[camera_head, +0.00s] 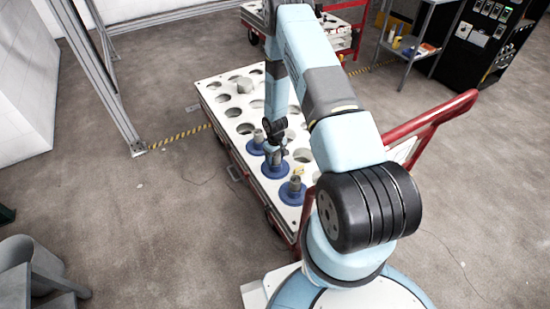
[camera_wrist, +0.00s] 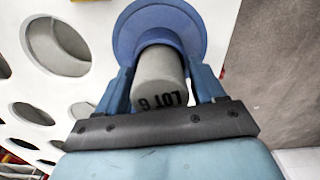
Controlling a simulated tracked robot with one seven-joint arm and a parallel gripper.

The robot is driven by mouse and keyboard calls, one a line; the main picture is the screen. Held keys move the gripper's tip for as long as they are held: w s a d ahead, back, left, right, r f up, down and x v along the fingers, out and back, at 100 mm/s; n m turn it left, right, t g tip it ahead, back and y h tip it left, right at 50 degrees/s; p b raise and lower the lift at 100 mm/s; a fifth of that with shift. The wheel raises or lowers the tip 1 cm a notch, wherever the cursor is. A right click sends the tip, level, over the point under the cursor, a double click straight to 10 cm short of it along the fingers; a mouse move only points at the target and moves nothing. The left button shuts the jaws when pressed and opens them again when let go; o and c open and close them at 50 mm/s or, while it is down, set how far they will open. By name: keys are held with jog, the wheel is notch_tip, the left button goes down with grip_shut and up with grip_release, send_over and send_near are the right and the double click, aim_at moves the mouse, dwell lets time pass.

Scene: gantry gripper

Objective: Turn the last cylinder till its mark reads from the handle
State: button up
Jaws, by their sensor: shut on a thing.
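Three grey cylinders with blue round flanges stand in the white holed top of the cart (camera_head: 222,97): a far one (camera_head: 258,137), a middle one and a near one (camera_head: 294,185). My gripper (camera_head: 276,150) points down at the middle one, whose blue flange (camera_head: 275,174) shows below it. In the wrist view my gripper (camera_wrist: 163,78) is shut on a grey cylinder (camera_wrist: 160,68), one finger on each side, with the blue flange (camera_wrist: 192,18) beyond. Its black "LOT 6" mark (camera_wrist: 160,101) faces the camera and appears upside down. The cart's red handle (camera_head: 425,117) is at the right.
A metal gantry post (camera_head: 103,80) stands at the left. Another red cart (camera_head: 340,30), a shelf unit (camera_head: 410,50) and a black cabinet (camera_head: 485,40) stand behind.

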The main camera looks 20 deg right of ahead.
jog(key=c, duration=0.4)
jog(key=o, duration=1.1)
jog(key=shift+r, duration=0.1)
